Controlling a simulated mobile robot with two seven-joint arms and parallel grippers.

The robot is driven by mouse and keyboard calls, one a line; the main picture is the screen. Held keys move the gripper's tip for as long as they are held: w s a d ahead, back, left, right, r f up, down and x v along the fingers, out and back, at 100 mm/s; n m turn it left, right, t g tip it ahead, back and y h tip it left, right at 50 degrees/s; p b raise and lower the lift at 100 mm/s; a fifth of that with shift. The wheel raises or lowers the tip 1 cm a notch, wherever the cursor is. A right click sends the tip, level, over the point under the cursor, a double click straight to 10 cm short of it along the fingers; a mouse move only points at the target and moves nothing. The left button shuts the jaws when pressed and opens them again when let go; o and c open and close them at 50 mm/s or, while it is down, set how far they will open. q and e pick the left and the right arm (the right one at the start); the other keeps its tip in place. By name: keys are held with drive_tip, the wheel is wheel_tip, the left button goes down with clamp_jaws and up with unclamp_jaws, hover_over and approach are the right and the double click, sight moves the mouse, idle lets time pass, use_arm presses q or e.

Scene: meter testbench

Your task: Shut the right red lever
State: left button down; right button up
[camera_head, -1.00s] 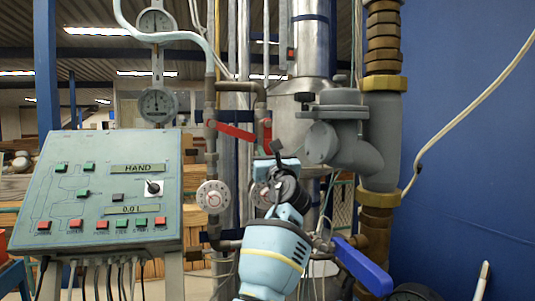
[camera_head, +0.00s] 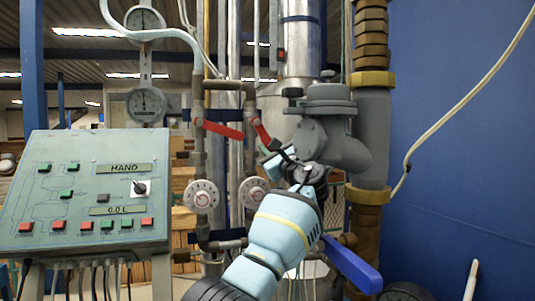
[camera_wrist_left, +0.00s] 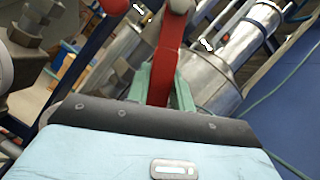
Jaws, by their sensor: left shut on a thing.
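The right red lever (camera_head: 263,134) is on the right of two thin vertical pipes in the head view. It slants down and to the right from its pivot. My left gripper (camera_head: 279,152) is at its lower end, and its arm comes up from below. In the left wrist view the red lever (camera_wrist_left: 168,62) stands between the greenish fingers of the left gripper (camera_wrist_left: 165,88), which is shut on it. The lever's tip is hidden by the gripper. The left red lever (camera_head: 223,129) lies nearly level, pointing right. My right gripper is not in view.
Two round white dials (camera_head: 202,196) sit on the pipes below the levers. A grey valve body (camera_head: 328,133) is close right of the gripper. A blue lever (camera_head: 352,264) is below right. A control panel (camera_head: 88,190) stands at left.

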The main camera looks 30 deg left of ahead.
use_arm(q)
drive_tip(key=shift+w+d+n, duration=0.15)
drive_tip(key=shift+w+n, duration=0.05)
drive_tip(key=shift+n, duration=0.3)
drive_tip(key=shift+r+g, duration=0.15)
drive_tip(key=shift+g, duration=0.25)
drive_tip(key=shift+w+d+n, duration=0.1)
drive_tip(key=shift+n, duration=0.2)
drive_tip(key=c, duration=1.6)
unclamp_jaws()
drive_tip(key=o, duration=0.4)
